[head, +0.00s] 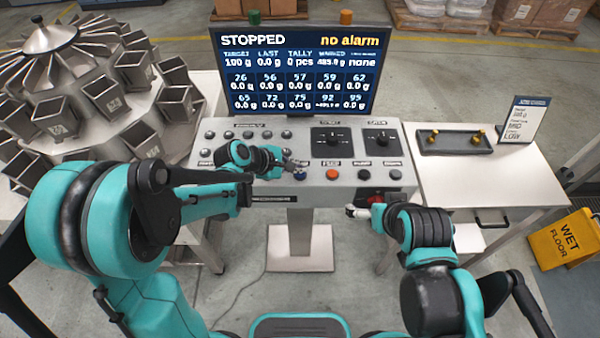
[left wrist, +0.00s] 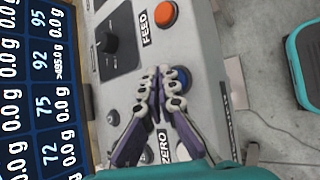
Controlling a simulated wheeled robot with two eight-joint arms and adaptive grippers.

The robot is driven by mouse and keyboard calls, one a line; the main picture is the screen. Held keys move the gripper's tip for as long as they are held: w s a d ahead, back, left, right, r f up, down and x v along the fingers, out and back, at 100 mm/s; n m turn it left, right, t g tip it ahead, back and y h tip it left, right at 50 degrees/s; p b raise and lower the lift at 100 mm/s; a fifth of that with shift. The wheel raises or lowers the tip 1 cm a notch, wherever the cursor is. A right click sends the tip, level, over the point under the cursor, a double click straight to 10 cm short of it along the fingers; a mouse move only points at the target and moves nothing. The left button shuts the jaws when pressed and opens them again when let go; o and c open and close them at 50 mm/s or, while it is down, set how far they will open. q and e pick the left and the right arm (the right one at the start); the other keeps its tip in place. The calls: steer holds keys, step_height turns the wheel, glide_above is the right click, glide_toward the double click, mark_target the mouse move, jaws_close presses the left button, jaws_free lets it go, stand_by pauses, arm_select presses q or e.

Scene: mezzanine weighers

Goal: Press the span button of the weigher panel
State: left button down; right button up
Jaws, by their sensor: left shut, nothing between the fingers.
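The weigher panel (head: 310,195) is a grey sloped console with rows of buttons. My left gripper (head: 298,165) is shut and empty over its front row. A ZERO label (left wrist: 166,146) shows by the fingers. My right gripper (head: 355,210) is low at the panel's front; its opening is unclear.
An orange button (head: 332,174) labelled FEED is beside the blue one. Two black knobs (head: 331,139) sit behind. A screen (head: 300,70) reads STOPPED, no alarm. A side table (head: 500,180) with a tray stands right. A multihead weigher (head: 70,80) stands left.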

mark_target(298, 174)
arm_select(q)
steer(key=shift+f+b, duration=0.3)
steer(key=shift+f+b, duration=0.45)
stand_by(0.6)
steer(key=shift+r, duration=0.1)
steer(key=shift+r+p, duration=0.65)
steer(key=shift+r, duration=0.1)
steer(key=shift+r+p, duration=1.9)
steer(key=shift+r, duration=0.7)
steer(key=shift+f, duration=0.1)
